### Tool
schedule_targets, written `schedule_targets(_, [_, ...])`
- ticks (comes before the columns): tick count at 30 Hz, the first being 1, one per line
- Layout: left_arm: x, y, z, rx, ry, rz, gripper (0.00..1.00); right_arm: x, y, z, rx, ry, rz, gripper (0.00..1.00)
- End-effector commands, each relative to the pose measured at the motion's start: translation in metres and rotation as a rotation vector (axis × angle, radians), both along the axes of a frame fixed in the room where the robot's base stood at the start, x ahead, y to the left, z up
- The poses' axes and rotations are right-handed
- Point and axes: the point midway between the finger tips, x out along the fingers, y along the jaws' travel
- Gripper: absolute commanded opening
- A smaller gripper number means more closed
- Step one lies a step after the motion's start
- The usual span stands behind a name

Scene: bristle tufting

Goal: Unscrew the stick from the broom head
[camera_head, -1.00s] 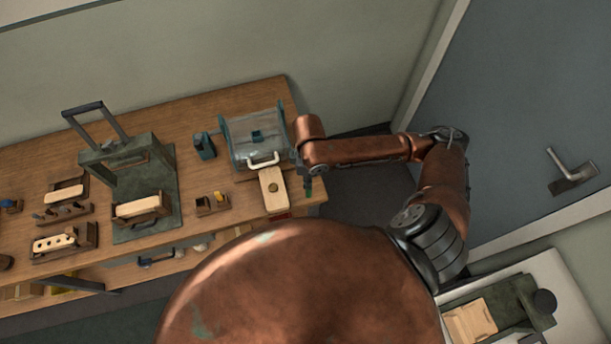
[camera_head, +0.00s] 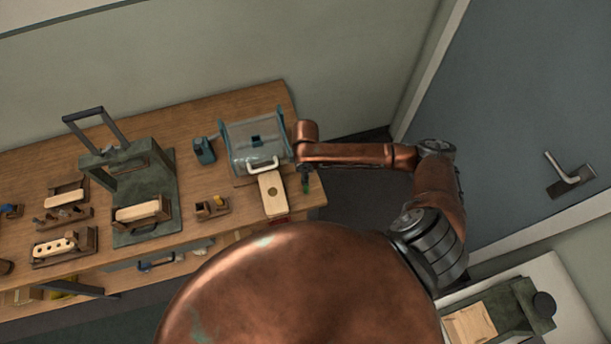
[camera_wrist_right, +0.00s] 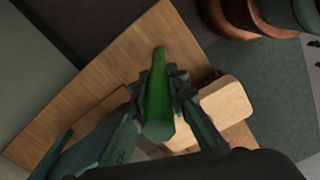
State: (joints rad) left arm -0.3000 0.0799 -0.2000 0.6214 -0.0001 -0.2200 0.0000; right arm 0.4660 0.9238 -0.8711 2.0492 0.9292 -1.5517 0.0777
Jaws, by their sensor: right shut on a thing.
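My right gripper (camera_head: 304,172) is over the front right corner of the workbench. It is shut on a green stick (camera_head: 305,186). In the right wrist view, the stick (camera_wrist_right: 159,90) stands between the two fingers (camera_wrist_right: 160,95), with its wider end toward the camera. A pale wooden block with a dark round hole, seemingly the broom head (camera_head: 268,204), lies on the bench just left of the gripper. It also shows in the right wrist view (camera_wrist_right: 226,104), beside the stick. The stick appears apart from the block. My left gripper is not in view.
A clear-covered box with a white handle (camera_head: 241,157) stands behind the block. A green press with a black handle (camera_head: 160,207), small wooden holders (camera_head: 212,209) and a dark teal object (camera_head: 203,151) stand further left. The wooden bench (camera_head: 237,105) is bare at the back.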

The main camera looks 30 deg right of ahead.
Motion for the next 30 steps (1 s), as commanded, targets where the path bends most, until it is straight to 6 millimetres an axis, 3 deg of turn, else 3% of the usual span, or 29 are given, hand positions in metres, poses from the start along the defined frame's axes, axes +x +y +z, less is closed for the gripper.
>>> schedule_targets(6, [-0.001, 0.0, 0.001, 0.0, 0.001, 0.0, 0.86, 0.0, 0.0, -0.002, 0.0, 0.0, -0.001, 0.0])
schedule_targets(7, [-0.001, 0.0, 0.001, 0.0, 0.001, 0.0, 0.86, 0.0, 0.0, -0.002, 0.0, 0.0, -0.001, 0.16])
schedule_targets(14, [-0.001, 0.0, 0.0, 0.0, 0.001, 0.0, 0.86, 0.0, 0.0, -0.002, 0.0, 0.0, -0.001, 0.32])
schedule_targets(24, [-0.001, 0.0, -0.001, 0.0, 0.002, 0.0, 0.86, 0.001, 0.0, 0.001, 0.0, -0.001, 0.0, 0.32])
schedule_targets(30, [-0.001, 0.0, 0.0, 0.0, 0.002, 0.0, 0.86, 0.001, 0.0, 0.03, 0.0, -0.006, 0.001, 0.32])
